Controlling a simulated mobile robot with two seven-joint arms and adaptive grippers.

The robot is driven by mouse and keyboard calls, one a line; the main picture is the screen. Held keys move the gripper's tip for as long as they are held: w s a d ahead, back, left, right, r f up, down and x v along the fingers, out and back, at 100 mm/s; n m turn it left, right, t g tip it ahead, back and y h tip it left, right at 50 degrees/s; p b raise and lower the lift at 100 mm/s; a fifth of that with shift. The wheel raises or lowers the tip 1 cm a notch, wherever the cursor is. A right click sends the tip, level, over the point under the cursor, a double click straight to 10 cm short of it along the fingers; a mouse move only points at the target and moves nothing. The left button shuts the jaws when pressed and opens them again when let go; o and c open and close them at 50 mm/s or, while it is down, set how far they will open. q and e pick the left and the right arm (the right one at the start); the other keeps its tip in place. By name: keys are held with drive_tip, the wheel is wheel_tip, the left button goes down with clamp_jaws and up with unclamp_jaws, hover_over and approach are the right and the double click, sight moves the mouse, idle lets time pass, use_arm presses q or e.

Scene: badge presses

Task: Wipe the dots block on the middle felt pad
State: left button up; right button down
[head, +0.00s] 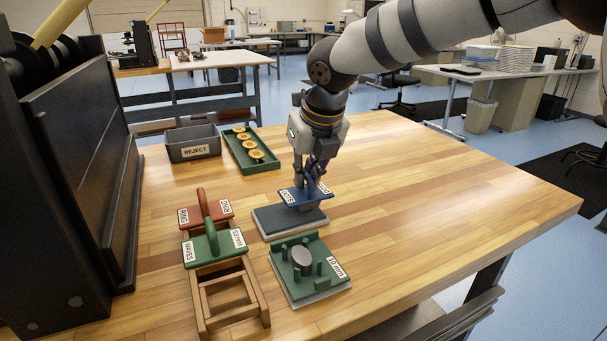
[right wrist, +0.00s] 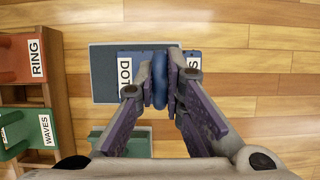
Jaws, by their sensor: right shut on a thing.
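The blue dots block (head: 292,195) has an upright handle and white labels. My right gripper (head: 314,180) is shut on that handle, and in the right wrist view the fingers (right wrist: 161,95) close on the blue handle from both sides. The block is over the dark grey-blue felt pad (head: 270,222), toward the pad's far right part. In the right wrist view the block (right wrist: 130,62) overhangs the pad (right wrist: 103,75) on the right. I cannot tell whether its underside touches the pad. No other felt pad shows clearly. My left gripper is not in view.
A wooden rack (head: 203,312) holds the red ring block (head: 218,211) and green waves block (head: 206,248); its front slot is empty. A green pegged fixture (head: 318,285) stands in front of the pad. Behind are a grey reject bin (head: 180,140) and green tray (head: 238,156) of gold discs.

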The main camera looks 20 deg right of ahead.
drive_tip(key=shift+s+a+f, duration=0.1)
drive_tip(key=shift+a+f, duration=0.1)
drive_tip(key=shift+a, duration=1.55)
drive_tip(key=shift+s+a+f, duration=0.1)
drive_tip(key=shift+a+f, duration=0.05)
drive_tip(key=shift+a, duration=1.55)
wheel_tip(320, 180, up, 8)
drive_tip(key=shift+w+f, duration=0.15)
